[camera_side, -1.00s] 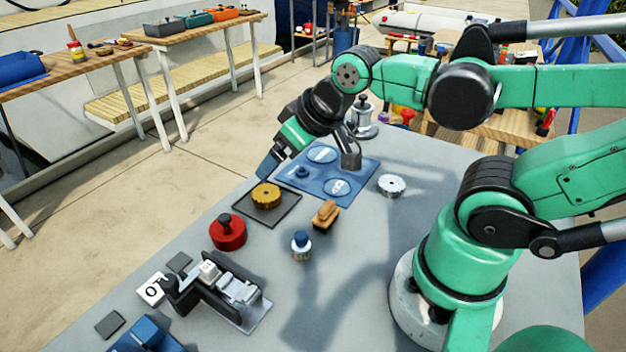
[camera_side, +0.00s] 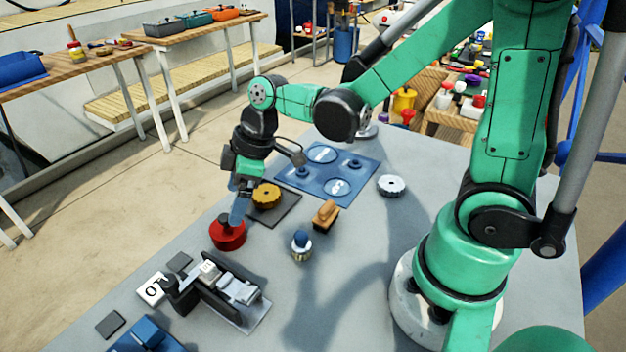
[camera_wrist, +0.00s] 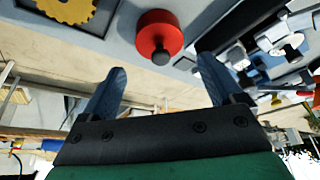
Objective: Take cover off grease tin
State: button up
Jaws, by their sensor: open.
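A round red tin (camera_side: 228,237) with a black knob on its top stands upright on the grey bench; I take it to be the grease tin. My gripper (camera_side: 238,214) points down just above it, its blue fingers partly hiding the knob. In the wrist view the red tin (camera_wrist: 160,36) and its knob lie ahead of and between the two spread fingers of my gripper (camera_wrist: 161,66). The gripper is open and holds nothing. I cannot tell whether a fingertip touches the tin.
A yellow gear (camera_side: 266,196) on a dark square plate is close behind the tin. A blue mat (camera_side: 303,184) lies farther back. A grey and black fixture (camera_side: 232,292) stands in front. A wooden-handled brush (camera_side: 326,214) and a blue-topped jar (camera_side: 301,245) stand to the right.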

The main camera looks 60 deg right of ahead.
aim_at(226, 223)
jog(key=shift+x, duration=2.4)
grip_shut()
